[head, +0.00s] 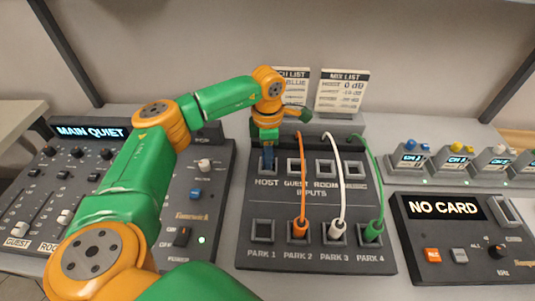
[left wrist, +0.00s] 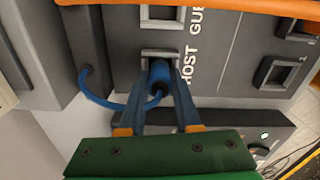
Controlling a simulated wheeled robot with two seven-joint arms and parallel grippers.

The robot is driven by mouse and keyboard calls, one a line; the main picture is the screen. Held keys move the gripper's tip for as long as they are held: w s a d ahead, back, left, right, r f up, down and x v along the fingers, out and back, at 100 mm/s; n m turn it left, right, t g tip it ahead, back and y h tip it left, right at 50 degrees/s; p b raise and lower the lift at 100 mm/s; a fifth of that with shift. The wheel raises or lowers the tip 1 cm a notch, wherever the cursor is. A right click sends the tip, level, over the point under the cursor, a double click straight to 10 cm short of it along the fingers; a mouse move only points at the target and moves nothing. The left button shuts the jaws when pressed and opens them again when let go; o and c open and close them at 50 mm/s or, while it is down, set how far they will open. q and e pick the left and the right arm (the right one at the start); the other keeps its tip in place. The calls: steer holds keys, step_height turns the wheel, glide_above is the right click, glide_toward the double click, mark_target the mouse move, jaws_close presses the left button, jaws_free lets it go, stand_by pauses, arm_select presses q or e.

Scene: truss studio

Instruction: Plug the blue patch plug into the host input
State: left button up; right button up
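The blue patch plug (left wrist: 159,73) sits between the two fingers of my left gripper (left wrist: 161,72), which look shut on it. Its nose is at the mouth of the host input (left wrist: 160,53), beside the HOST lettering. How deep it sits cannot be told. Its blue cable loops left to a hole in the panel. In the head view my left gripper (head: 268,150) points down over the host input, the leftmost of the inputs row, and mostly hides it. My right gripper is not in view.
The patch panel (head: 262,203) has orange (head: 299,228), white (head: 336,231) and green (head: 372,232) plugs in PARK 2 to 4; PARK 1 (head: 262,230) is empty. Their cables arc just right of my gripper. A mixer (head: 75,172) stands left, a NO CARD unit (head: 446,208) right.

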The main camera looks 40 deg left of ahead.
arm_select(q)
steer(key=shift+o, duration=0.8)
step_height(320, 180, up, 11)
steer(key=p, duration=0.9)
